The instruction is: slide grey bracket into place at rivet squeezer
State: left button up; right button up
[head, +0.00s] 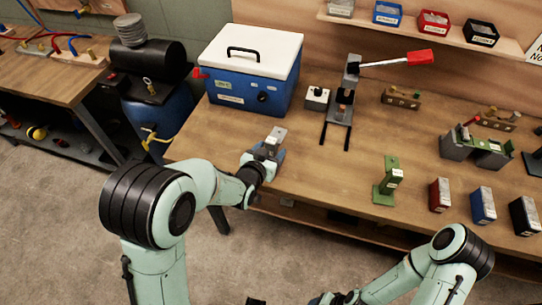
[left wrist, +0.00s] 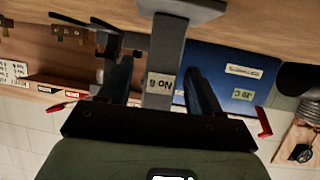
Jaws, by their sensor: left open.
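The grey bracket (head: 279,134) stands on the bench near its front edge, in front of the blue cooler. In the left wrist view the bracket (left wrist: 167,55) shows as an upright with a wide flange and a small label. My left gripper (head: 264,151) is open, its fingers on either side of the bracket's upright. A gap shows at one finger; I cannot tell whether the other touches. The rivet squeezer (head: 342,104), with a red-handled lever and two dark rails, stands behind and right of the bracket.
The blue cooler (head: 243,92) with white lid stands left of the squeezer. A small white-topped box (head: 317,97) is between them. A green bracket (head: 388,183) and several coloured blocks stand to the right. Bare bench lies between the grey bracket and the squeezer's rails.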

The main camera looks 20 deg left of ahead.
pick_arm(q)
jog(key=shift+w+f, duration=0.2)
jog(key=shift+w, duration=0.15)
jog(key=c, duration=1)
grip_shut()
jog(key=shift+r, duration=0.15)
